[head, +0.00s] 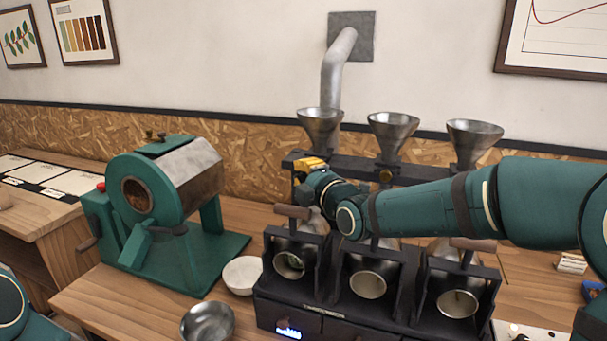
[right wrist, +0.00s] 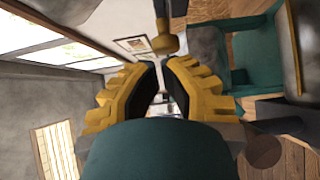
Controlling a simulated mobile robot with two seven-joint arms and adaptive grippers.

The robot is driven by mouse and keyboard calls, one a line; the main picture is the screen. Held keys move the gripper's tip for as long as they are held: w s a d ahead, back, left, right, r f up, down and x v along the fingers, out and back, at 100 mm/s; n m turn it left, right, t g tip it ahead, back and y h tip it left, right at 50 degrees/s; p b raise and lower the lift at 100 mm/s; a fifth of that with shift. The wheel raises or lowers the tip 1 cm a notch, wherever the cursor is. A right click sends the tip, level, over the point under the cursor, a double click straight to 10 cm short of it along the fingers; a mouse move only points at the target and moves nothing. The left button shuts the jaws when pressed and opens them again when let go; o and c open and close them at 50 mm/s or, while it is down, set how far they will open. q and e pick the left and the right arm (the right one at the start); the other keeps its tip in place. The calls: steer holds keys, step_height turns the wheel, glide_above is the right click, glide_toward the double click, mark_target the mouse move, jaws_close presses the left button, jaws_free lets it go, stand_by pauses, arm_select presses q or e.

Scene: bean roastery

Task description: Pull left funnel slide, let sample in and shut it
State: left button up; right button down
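The left funnel (head: 320,125) is a metal cone in the rack at the back, first from the left. My right gripper (head: 311,165), with yellow fingers, is just below it and in front of the rack. The left funnel's slide is hidden behind the gripper in the head view. In the right wrist view a brass knob (right wrist: 165,43) on a stem is at the fingertips of my right gripper (right wrist: 163,66). A narrow gap shows between the fingers, and the knob appears beside their tips rather than clearly between them. My left gripper is not in view.
The middle funnel (head: 392,130) and right funnel (head: 474,140) stand alongside. Below is a black sample roaster (head: 345,322) with several handles. A green drum roaster (head: 150,195), a white bowl (head: 242,273) and a metal bowl (head: 207,322) are to the left.

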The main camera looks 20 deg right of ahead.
steer(key=shift+w+d+b, duration=0.3)
steer(key=shift+w+d, duration=0.3)
steer(key=shift+w, duration=0.25)
steer(key=shift+w+d+b, duration=0.3)
steer(key=shift+w+d, duration=0.25)
steer(key=shift+w, duration=0.3)
